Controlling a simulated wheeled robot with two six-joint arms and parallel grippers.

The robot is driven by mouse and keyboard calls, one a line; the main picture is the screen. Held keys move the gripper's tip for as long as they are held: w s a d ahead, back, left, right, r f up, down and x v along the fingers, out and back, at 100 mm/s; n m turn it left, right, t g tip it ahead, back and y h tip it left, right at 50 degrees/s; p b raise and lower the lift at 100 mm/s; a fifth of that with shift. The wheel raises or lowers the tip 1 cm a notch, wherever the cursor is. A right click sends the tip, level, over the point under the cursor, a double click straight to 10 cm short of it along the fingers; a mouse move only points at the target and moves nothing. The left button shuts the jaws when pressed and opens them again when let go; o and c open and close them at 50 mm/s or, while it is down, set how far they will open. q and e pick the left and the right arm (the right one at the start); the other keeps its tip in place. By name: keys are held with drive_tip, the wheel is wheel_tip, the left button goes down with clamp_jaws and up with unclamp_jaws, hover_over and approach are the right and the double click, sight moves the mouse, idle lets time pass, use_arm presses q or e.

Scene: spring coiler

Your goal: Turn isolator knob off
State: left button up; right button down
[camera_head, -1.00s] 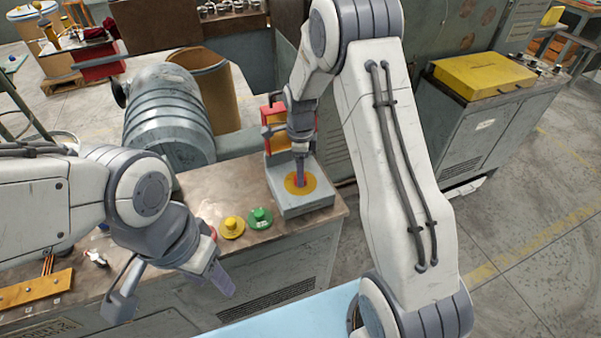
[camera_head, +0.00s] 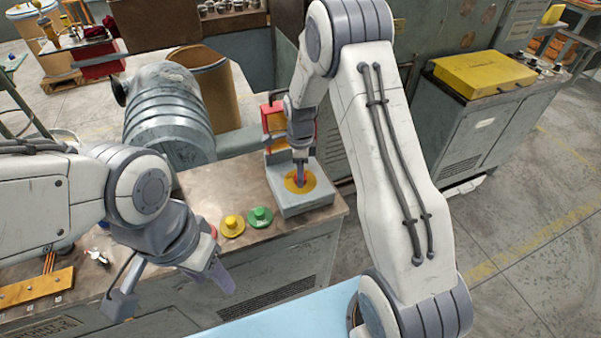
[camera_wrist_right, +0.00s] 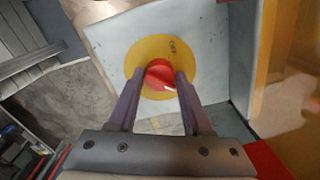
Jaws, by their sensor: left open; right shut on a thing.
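The isolator knob (camera_wrist_right: 160,75) is red with a white mark and sits on a round yellow plate (camera_wrist_right: 187,50) in the right wrist view. The plate is on top of a grey box (camera_head: 313,205) at the right end of the bench. My right gripper (camera_wrist_right: 160,82) points down at the box and is shut on the knob, one finger on each side. In the head view the right gripper (camera_head: 299,182) hides most of the knob. Lettering shows on the plate, too blurred to read surely. My left gripper (camera_head: 180,290) is open and empty in front of the bench.
A yellow button (camera_head: 232,226) and a green button (camera_head: 260,217) stand left of the box on the bench top (camera_head: 215,185). A red and yellow unit (camera_head: 274,120) stands behind the box. A large ribbed grey cylinder (camera_head: 167,115) is behind the bench.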

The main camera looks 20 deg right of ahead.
drive_tip(key=n, duration=0.4)
drive_tip(key=shift+n, duration=0.3)
drive_tip(key=n, duration=0.4)
drive_tip(key=shift+n+p, duration=0.3)
drive_tip(key=shift+p, duration=0.05)
drive_tip(key=n, duration=0.4)
drive_tip(key=shift+n, duration=2.2)
drive_tip(key=shift+c, duration=1.7)
unclamp_jaws()
